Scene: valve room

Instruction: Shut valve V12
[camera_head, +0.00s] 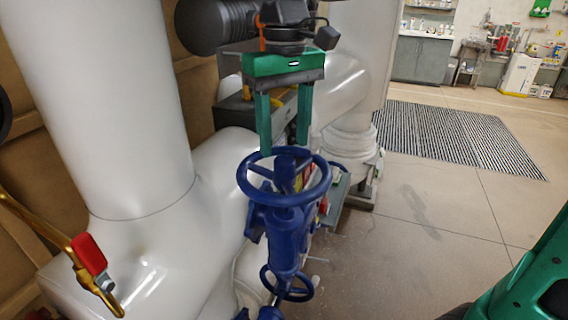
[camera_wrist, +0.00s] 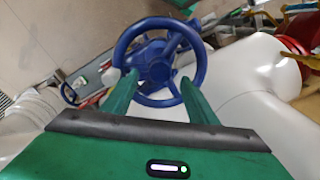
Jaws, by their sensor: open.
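A blue handwheel (camera_head: 290,196) sits on top of an upright blue valve body (camera_head: 287,240); no V12 label is readable. My green gripper (camera_head: 284,148) points down over it with its two fingers spread and nothing between them. In the head view the fingertips overlap the far part of the rim. In the wrist view my gripper (camera_wrist: 158,80) has its fingertips in front of the handwheel (camera_wrist: 118,57), near the hub and overlapping the spokes. I cannot tell whether they touch it.
A second blue handwheel (camera_head: 307,291) is lower down. White pipes (camera_head: 110,110) crowd the left and back. A red-handled lever (camera_head: 89,254) on a brass pipe is at lower left. Open floor (camera_head: 430,220) with a striped mat (camera_head: 450,135) lies to the right.

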